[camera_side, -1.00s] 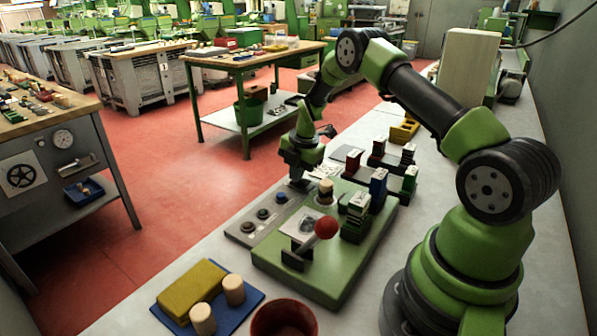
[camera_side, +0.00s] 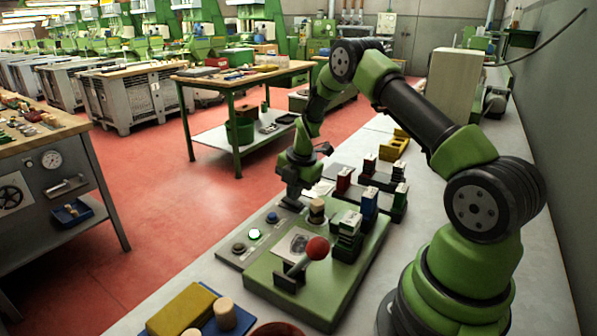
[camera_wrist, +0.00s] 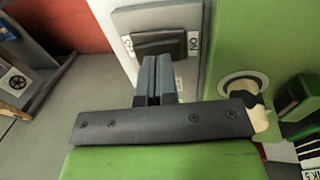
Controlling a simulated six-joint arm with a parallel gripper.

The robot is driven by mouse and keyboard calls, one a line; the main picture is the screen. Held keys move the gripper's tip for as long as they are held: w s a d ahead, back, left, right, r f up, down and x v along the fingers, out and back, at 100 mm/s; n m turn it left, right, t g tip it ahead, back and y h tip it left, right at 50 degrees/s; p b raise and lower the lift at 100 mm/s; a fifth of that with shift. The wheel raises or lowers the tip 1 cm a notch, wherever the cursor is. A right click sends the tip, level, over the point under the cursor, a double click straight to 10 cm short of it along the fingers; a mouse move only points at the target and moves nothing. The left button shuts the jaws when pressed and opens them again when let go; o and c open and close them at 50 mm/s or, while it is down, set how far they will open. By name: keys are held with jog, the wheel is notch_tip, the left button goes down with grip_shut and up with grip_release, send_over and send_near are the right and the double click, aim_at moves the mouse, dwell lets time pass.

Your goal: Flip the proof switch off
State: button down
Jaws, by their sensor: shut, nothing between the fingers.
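The proof switch (camera_wrist: 165,43) is a dark rocker on a pale grey panel in the wrist view. Which way the rocker is tilted I cannot tell. My gripper (camera_wrist: 157,62) is shut and empty, its fingertips just below the rocker's near edge in the picture; I cannot tell if they touch. In the side view my gripper (camera_side: 291,204) is over the far end of the grey panel (camera_side: 228,258) and hides the switch. A green-white lamp (camera_side: 254,234) glows on that panel, between a blue button (camera_side: 272,216) and a grey one (camera_side: 238,248).
A green base (camera_side: 315,308) beside the panel carries a red-knobbed lever (camera_side: 318,248), a cork (camera_side: 317,208) and stamp blocks (camera_side: 346,235). A yellow block (camera_side: 182,311) and another cork (camera_side: 225,313) are at the front. Racked stamps (camera_side: 369,166) stand beyond.

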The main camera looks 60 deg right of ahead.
aim_at(299, 204)
notch_tip(299, 204, up, 13)
jog(key=s, duration=0.2)
jog(key=shift+s, duration=0.3)
jog(key=shift+f, duration=0.1)
jog(key=shift+w+d, duration=0.1)
jog(key=shift+w, duration=0.7)
jog(key=w+f, duration=0.1)
jog(key=f, duration=0.8)
jog(key=w+f, duration=0.1)
jog(key=f, duration=0.3)
jog(key=shift+w+f, duration=0.25)
jog(key=shift+w, duration=0.05)
